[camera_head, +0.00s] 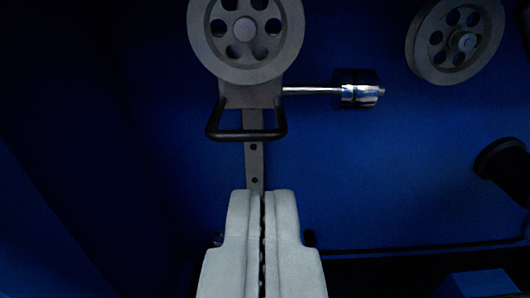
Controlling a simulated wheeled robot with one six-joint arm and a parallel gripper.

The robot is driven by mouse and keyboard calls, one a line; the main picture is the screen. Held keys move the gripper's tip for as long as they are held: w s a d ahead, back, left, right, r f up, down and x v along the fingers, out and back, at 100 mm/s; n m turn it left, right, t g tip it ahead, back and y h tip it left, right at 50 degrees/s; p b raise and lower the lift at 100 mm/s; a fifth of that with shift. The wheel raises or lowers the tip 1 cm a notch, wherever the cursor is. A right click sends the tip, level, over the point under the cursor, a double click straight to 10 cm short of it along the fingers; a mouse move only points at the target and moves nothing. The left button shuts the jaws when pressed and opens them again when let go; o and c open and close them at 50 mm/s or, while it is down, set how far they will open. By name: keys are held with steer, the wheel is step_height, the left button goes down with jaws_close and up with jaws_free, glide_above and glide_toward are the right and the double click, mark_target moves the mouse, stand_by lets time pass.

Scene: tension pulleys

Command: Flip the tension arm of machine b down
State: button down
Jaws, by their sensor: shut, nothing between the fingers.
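A tension arm with a grey pulley wheel (245,62) stands at the top centre, just left of the middle. Below the wheel is a black U-shaped handle (246,134). A flat grey bar with holes (254,165) runs down from the handle area and passes behind my gripper. My gripper (263,194) is shut and empty at the bottom centre, with its fingertips below the handle in the picture and apart from it. I cannot tell how far the fingertips are from the bar in depth. No label shows which machine this is.
A chrome rod with a dark and shiny cylindrical end (358,90) sticks out right of the wheel. Another grey wheel (455,41) is at the upper right. A black round part (505,163) is at the right edge. The blue panel (390,185) between them is clear.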

mark_target(263, 130)
steer(key=shift+w, duration=0.15)
steer(key=w, duration=0.9)
steer(key=shift+w+f, duration=0.35)
steer(key=shift+f, duration=0.05)
step_height(263, 130, down, 20)
steer(key=shift+f, duration=0.25)
stand_by(0.6)
stand_by(0.4)
steer(key=shift+s+f, duration=0.1)
steer(key=shift+s, duration=0.1)
